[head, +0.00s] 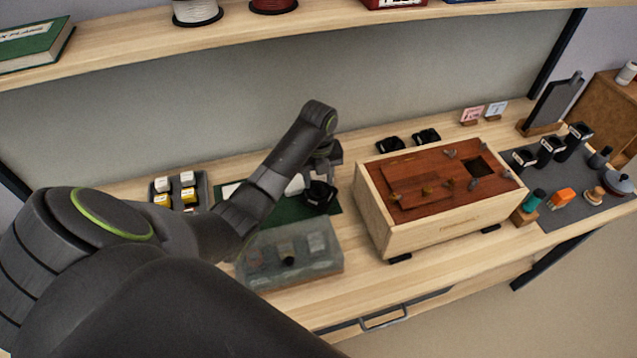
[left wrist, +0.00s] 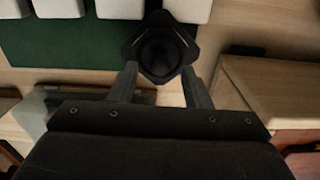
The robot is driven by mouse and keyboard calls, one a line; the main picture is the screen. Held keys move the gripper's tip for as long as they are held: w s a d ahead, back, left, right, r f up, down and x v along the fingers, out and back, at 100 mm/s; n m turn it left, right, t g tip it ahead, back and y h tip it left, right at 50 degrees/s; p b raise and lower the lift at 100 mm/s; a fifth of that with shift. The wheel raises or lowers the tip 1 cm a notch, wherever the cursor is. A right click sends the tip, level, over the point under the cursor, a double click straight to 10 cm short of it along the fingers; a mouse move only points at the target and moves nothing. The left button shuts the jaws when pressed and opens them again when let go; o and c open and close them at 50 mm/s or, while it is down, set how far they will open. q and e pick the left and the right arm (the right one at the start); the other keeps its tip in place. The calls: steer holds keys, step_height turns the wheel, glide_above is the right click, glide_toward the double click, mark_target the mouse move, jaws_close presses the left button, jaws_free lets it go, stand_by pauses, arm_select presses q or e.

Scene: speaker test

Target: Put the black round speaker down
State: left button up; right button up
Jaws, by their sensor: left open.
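The black speaker (head: 320,196) sits at the right end of a green mat (head: 333,210) on the bench. In the left wrist view the speaker (left wrist: 160,52) has an angular rim around a dark round cone. My left gripper (left wrist: 162,74) is open, with one finger on each side of the speaker's near edge. Whether the fingers touch it cannot be told. In the head view my left gripper (head: 322,178) is just over the speaker, partly hidden by my wrist. My right gripper is not in view.
White blocks (head: 295,185) lie on the mat beside the speaker. A translucent bin (head: 320,268) stands in front, a tray (head: 207,192) of white and yellow pieces at left. A wooden box (head: 450,232) with a reddish top stands close on the right. A shelf (head: 310,27) runs above.

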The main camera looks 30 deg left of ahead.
arm_select(q)
step_height(320, 180, up, 4)
steer(key=shift+w+r+b, duration=0.1)
steer(key=shift+r+b, duration=0.1)
steer(key=shift+b, duration=0.1)
steer(key=shift+r+p, duration=2.5)
steer(key=shift+r, duration=0.1)
steer(key=shift+f, duration=0.1)
